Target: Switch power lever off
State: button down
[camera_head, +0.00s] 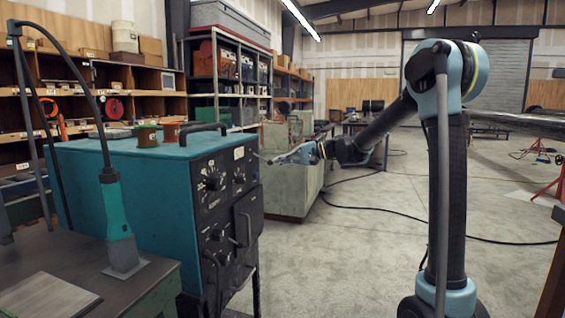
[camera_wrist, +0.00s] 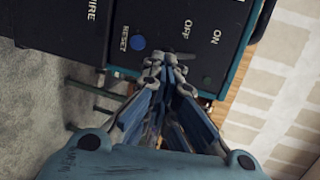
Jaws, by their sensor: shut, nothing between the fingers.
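The teal power machine (camera_head: 120,170) has a black front panel (camera_head: 215,190) with several knobs and switches. In the wrist view the panel (camera_wrist: 165,20) carries the labels RESET, OFF and ON, with a round blue button beside RESET. A small dark lever (camera_wrist: 187,57) shows just beside my fingertips, near the OFF label; its exact position is hard to tell. My gripper (camera_wrist: 171,62) is shut and empty, its fingertips close to the panel. Whether they touch the lever cannot be told. In the head view my gripper (camera_head: 270,160) is just right of the panel's upper edge.
Copper-coloured spools (camera_head: 146,136) and a black handle sit on the machine top. A bench (camera_head: 60,265) with a torch-like tool stands at the left. A greenish cabinet (camera_head: 290,190) stands behind my gripper. Cables lie on the concrete floor (camera_head: 350,260), which is otherwise open at right.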

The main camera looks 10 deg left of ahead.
jog(key=shift+s, duration=0.1)
jog(key=f+v, duration=0.1)
jog(key=v, duration=1.2)
jog(key=s+d+f+t+h, duration=0.2)
jog(key=s+d+f+h, duration=0.5)
jog(key=s+d+f, duration=0.7)
jog(key=s+d+f+t+h, duration=0.2)
jog(key=s+d+f+h, duration=0.6)
jog(key=s+d+f, duration=0.6)
jog(key=s+d, duration=0.5)
jog(key=d, duration=0.1)
jog(key=shift+d+m, duration=0.2)
jog(key=shift+m, duration=0.1)
jog(key=shift+s, duration=0.1)
